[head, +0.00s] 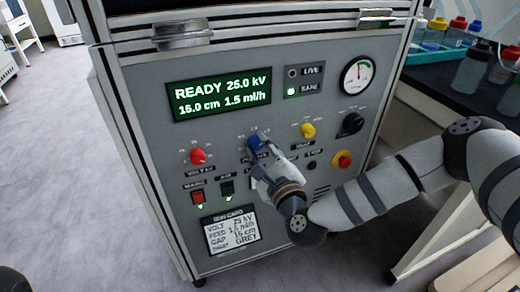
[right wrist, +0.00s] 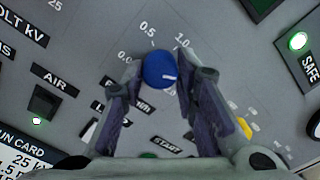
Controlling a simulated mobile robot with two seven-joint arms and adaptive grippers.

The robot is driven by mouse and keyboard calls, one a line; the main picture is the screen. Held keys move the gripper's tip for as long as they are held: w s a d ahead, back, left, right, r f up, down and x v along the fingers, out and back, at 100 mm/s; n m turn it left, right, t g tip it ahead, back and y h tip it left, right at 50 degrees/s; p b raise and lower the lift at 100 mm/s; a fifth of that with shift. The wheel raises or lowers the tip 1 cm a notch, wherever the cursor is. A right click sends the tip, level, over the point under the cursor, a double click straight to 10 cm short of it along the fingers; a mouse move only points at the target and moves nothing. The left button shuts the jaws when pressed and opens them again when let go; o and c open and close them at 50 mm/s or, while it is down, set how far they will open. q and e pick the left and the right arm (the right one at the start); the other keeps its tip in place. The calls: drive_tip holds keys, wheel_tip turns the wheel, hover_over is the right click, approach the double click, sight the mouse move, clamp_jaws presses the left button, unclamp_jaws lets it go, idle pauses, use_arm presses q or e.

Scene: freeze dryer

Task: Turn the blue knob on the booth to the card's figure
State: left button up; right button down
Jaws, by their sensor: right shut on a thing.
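The blue knob (head: 256,143) is on the grey booth panel (head: 150,135), between the red and yellow knobs. My right gripper (head: 257,153) is shut on it. In the right wrist view the fingers (right wrist: 150,82) stand on both sides of the blue knob (right wrist: 160,68), whose short white mark lies right of its centre. Scale figures 0.0, 0.5 and 1.0 show around it. The run card (head: 231,232) lists VOLT 25 kV, FEED 1.-something ml/h, GAP 15 cm and GREY; the feed decimal is blurred. The green display (head: 222,93) reads READY, 25.0 kV, 15.0 cm, 1.5 ml/h.
A red knob (head: 197,156), a yellow knob (head: 307,130), a black knob (head: 350,124) and a red-and-yellow button (head: 342,159) sit around the blue knob. The SAFE lamp (head: 291,92) is lit green. A dark bench with bottles (head: 468,72) stands at the right. Open floor lies at the left.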

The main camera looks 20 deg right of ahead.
drive_tip(key=c, duration=1.2)
unclamp_jaws()
drive_tip(key=shift+c, duration=0.2)
drive_tip(key=s, duration=1.2)
drive_tip(key=shift+d, duration=0.25)
